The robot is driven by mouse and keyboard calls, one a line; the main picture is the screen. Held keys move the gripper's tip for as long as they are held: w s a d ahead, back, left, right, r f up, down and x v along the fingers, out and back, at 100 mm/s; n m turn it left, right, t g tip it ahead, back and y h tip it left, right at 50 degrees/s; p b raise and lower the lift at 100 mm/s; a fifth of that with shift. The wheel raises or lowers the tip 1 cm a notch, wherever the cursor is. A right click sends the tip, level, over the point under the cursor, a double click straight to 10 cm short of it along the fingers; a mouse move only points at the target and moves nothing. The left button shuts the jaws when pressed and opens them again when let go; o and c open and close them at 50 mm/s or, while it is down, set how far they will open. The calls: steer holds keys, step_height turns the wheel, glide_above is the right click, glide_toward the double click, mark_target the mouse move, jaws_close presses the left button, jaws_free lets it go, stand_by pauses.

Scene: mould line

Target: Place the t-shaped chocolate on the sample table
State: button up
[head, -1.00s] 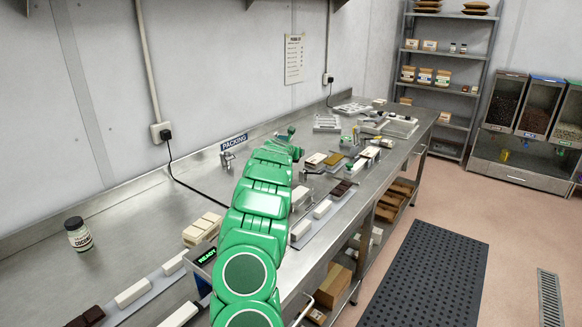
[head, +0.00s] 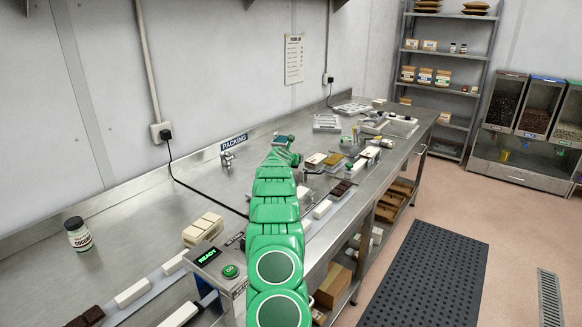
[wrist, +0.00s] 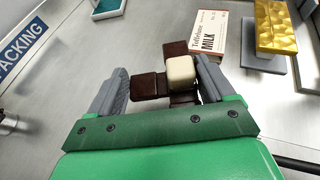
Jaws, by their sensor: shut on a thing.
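The t-shaped chocolate (wrist: 150,86), dark brown blocks with one cream block, sits between the fingers of my gripper (wrist: 163,70) in the wrist view. My gripper is shut on it, above the steel bench. In the head view my gripper (head: 284,150) is over the middle of the bench and the chocolate cannot be made out. A small teal-topped piece with a pale rim (wrist: 108,9) lies beyond the left finger in the wrist view. I cannot tell which thing is the sample table.
A milk chocolate box (wrist: 210,35) lies just beyond the chocolate. A gold bar (wrist: 284,27) on a grey stand is to its right. The PACKING sign (head: 234,142) is at the wall. A READY box (head: 209,256) stands near the arm. Bare bench (head: 130,215) lies left.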

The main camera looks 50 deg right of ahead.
steer(key=shift+w+d+f, duration=0.25)
steer(key=shift+d+f, duration=0.05)
steer(key=shift+f, duration=0.15)
steer(key=shift+f, duration=0.1)
steer(key=shift+w+d+f, duration=0.1)
steer(key=shift+d+f, duration=0.05)
steer(key=shift+f, duration=1.5)
steer(key=shift+f, duration=0.2)
steer(key=o, duration=0.9)
steer(key=shift+o, duration=0.2)
